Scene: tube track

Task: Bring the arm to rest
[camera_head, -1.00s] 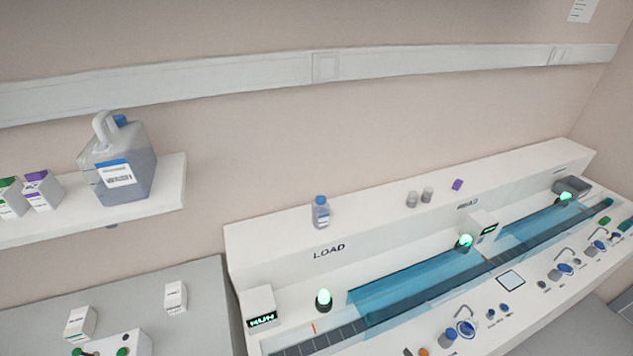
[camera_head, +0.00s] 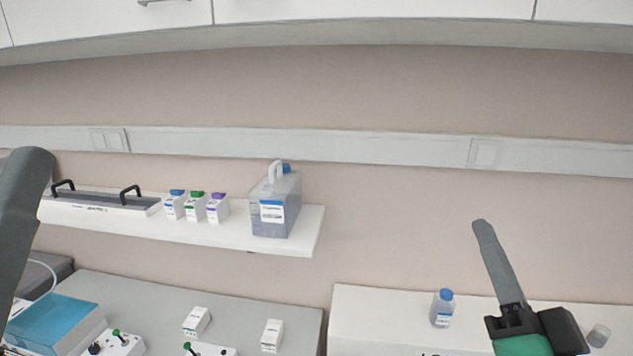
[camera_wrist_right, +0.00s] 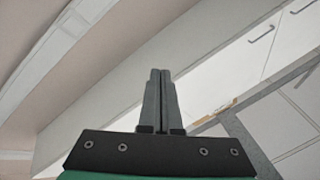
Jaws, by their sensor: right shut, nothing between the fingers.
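My right gripper (camera_head: 482,228) is raised at the lower right of the head view, pointing up in front of the beige wall. It also shows in the right wrist view (camera_wrist_right: 160,75), where its two dark fingers lie together with nothing between them. It touches nothing. A grey arm link of mine shows at the left edge of the head view, but the left gripper itself is out of frame.
A wall shelf (camera_head: 312,232) holds a large jug (camera_head: 275,205), several small cartons and a tray with black handles. A blue-capped bottle (camera_head: 442,309) stands on the white ledge (camera_head: 385,310) left of my right gripper. Cabinets (camera_head: 370,8) run overhead.

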